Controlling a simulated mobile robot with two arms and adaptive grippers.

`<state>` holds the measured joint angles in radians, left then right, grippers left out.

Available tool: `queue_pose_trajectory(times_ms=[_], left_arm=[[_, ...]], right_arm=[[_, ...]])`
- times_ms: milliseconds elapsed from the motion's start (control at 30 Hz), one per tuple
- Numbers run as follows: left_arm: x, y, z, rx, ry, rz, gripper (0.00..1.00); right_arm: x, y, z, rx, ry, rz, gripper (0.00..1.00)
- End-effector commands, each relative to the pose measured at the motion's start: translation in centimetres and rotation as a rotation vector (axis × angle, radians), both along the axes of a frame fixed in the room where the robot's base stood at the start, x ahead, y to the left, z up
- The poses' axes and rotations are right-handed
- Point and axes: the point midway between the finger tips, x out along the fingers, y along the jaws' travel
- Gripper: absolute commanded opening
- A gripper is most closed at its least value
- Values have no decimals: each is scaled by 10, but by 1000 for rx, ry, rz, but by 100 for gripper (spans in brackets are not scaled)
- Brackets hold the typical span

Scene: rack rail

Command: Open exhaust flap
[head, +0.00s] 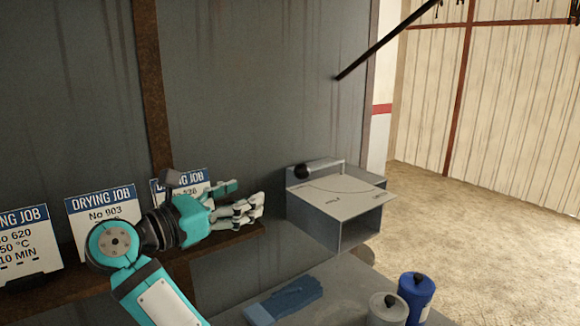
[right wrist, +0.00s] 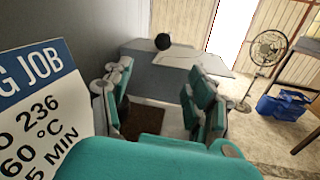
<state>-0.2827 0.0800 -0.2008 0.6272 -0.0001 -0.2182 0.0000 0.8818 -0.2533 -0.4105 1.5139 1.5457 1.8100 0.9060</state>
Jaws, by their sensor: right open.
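A grey metal box (head: 355,230), which looks like the exhaust flap housing, is on the dark wall right of centre in the head view. Its top plate (head: 340,197) carries a curved line and small markings. A lever with a black knob (head: 302,171) lies along the back of the plate, the knob at its left end. In the right wrist view the knob (right wrist: 162,41) and box (right wrist: 165,75) are ahead, beyond the fingers. My right gripper (head: 256,205) is open and empty, left of the box and apart from it. My left gripper is not in view.
A brown ledge (head: 235,234) holds several "DRYING JOB" cards (head: 103,212) left of and behind my right arm. Below, a grey bench (head: 340,290) carries blue gloves (head: 290,298), a grey canister (head: 387,309) and a blue canister (head: 417,293).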

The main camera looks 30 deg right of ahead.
Motion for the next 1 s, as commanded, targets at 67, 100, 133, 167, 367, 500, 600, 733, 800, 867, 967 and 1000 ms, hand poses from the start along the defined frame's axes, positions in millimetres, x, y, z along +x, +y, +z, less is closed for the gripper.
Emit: queue_pose_trajectory(times_ms=[67, 100, 133, 167, 367, 500, 600, 733, 800, 867, 967, 1000], left_arm=[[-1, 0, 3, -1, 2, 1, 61], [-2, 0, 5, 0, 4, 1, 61], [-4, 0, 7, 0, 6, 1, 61], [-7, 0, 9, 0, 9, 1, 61], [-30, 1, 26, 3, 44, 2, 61], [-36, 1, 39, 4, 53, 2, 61], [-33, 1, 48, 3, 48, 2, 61], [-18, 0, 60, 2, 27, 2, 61], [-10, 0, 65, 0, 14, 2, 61], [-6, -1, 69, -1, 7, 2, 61], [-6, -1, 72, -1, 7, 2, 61], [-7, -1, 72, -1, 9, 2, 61]], right_arm=[[1, -5, 1, -1, 0, -1, 58], [2, -9, 2, -1, 0, -2, 58], [3, -13, 2, -1, 0, -3, 58], [4, -17, 3, -2, -1, -4, 58], [15, -57, 5, -6, 1, -5, 58], [23, -87, 5, -5, 2, -6, 58], [29, -108, 5, -5, 3, -6, 58], [36, -133, 5, -6, 3, -4, 58], [39, -144, 4, -4, 3, -5, 58], [42, -151, 3, -4, 3, -4, 58], [45, -161, 2, -3, 2, -3, 58], [45, -163, 1, -2, 2, -2, 58]])
